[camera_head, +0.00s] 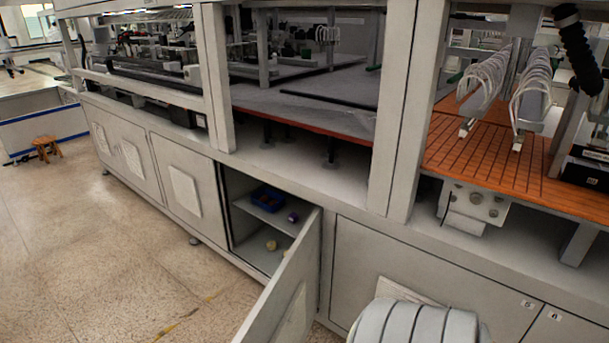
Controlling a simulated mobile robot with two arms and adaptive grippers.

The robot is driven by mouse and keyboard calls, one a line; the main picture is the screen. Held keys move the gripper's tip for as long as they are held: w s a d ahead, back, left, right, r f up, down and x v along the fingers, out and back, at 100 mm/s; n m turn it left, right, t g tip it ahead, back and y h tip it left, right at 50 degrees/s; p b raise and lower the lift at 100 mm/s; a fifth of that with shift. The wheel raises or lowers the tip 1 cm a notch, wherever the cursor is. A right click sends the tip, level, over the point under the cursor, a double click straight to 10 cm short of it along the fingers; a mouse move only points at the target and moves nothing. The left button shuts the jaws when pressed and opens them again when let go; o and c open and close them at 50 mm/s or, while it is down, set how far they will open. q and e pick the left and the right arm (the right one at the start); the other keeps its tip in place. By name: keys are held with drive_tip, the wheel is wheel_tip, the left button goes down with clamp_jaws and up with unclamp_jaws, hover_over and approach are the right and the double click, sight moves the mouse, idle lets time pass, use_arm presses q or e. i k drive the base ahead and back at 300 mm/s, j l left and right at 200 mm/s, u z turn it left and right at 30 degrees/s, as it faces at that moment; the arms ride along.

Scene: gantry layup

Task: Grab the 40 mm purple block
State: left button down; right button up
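A small purple block (293,217) sits on the upper shelf inside the open cabinet, to the right of a blue tray (268,198). It looks small and far off, so I cannot tell its size. Neither of my grippers shows in the head view. A grey ribbed part, seemingly of my own arm, shows at the bottom right, well apart from the block.
The cabinet door (290,285) stands open towards me, right of the opening. Pale round objects (271,245) lie on the cabinet's lower level. A wooden stool (46,148) stands far left. The floor (130,255) in front of the cabinets is clear.

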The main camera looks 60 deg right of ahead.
sight(293, 217)
drive_tip(key=z, duration=1.75)
drive_tip(key=j+z, duration=0.15)
drive_tip(key=j, duration=0.55)
drive_tip(key=j+z, duration=0.1)
drive_tip(key=j, duration=0.55)
drive_tip(key=k+j+z, duration=0.15)
drive_tip(key=j, duration=0.55)
drive_tip(key=i+j+z, duration=0.1)
drive_tip(key=j, duration=0.25)
drive_tip(key=i+j+z, duration=0.25)
drive_tip(key=i+j, duration=0.15)
drive_tip(key=j, duration=0.35)
drive_tip(key=i+j+z, duration=0.1)
drive_tip(key=j, duration=0.3)
drive_tip(key=i+j+z, duration=0.1)
drive_tip(key=j, duration=0.3)
drive_tip(key=i, duration=0.1)
